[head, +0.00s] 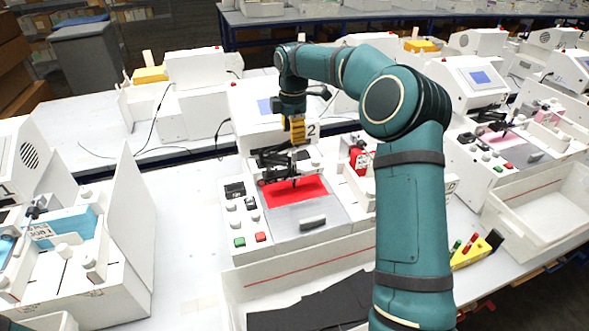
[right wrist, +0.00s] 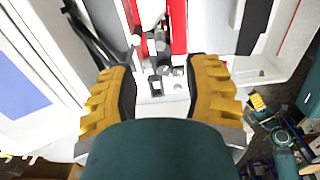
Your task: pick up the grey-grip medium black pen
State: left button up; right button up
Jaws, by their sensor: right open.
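The medium black pen with the grey grip cannot be told apart for sure. A black pen carriage (head: 277,166) stands over the red sheet of the middle plotter, and its parts are too small to separate. In the right wrist view a cluster of small grey and black round parts (right wrist: 156,46) lies just beyond my fingertips. My right gripper (head: 297,139) is above and behind the carriage. Its yellow fingers (right wrist: 163,72) are open and apart, with nothing held between them. My left gripper (right wrist: 257,102) shows small at the right wrist view's lower right, its jaws unclear.
The red sheet (head: 297,191) lies on the plotter bed, with buttons (head: 239,241) at left. A white bin (head: 290,277) with dark sheets stands in front. A yellow pen stand (head: 467,257) is at right. More plotters stand on both sides. Bare white table (head: 180,225) is at left.

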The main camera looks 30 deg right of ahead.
aim_at(294, 152)
notch_tip(294, 152, down, 8)
jog(key=shift+d+f, duration=0.15)
jog(key=shift+f, duration=0.1)
jog(key=shift+s, duration=0.1)
grip_shut()
